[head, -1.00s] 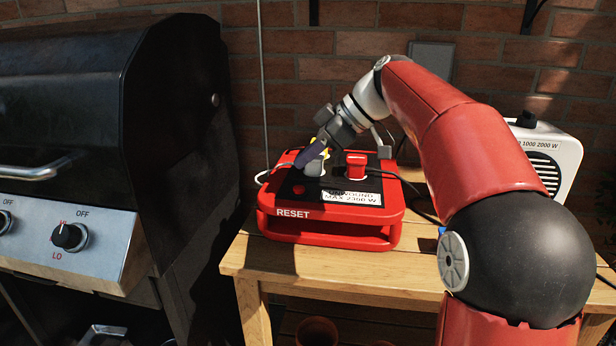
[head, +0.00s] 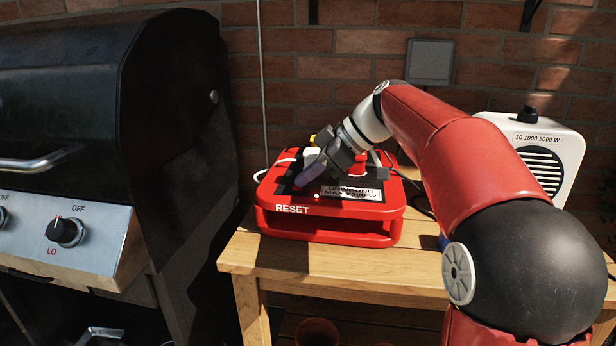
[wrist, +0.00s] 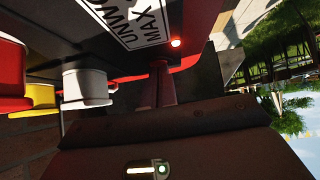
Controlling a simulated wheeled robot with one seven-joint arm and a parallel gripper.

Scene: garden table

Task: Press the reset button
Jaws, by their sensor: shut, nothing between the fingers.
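The red cable reel unit (head: 330,232) stands on the wooden table, with RESET printed in white on its front edge. My gripper (head: 301,182) is shut and empty, pointing down at the black top panel just behind the RESET lettering.
A white plug (head: 311,156) sits in the panel behind my gripper; white, yellow and red plugs show in the wrist view. A label (head: 352,193) lies right of the light. A black grill (head: 110,110) stands left, a white heater (head: 540,150) right. Bare table (head: 330,268) lies in front.

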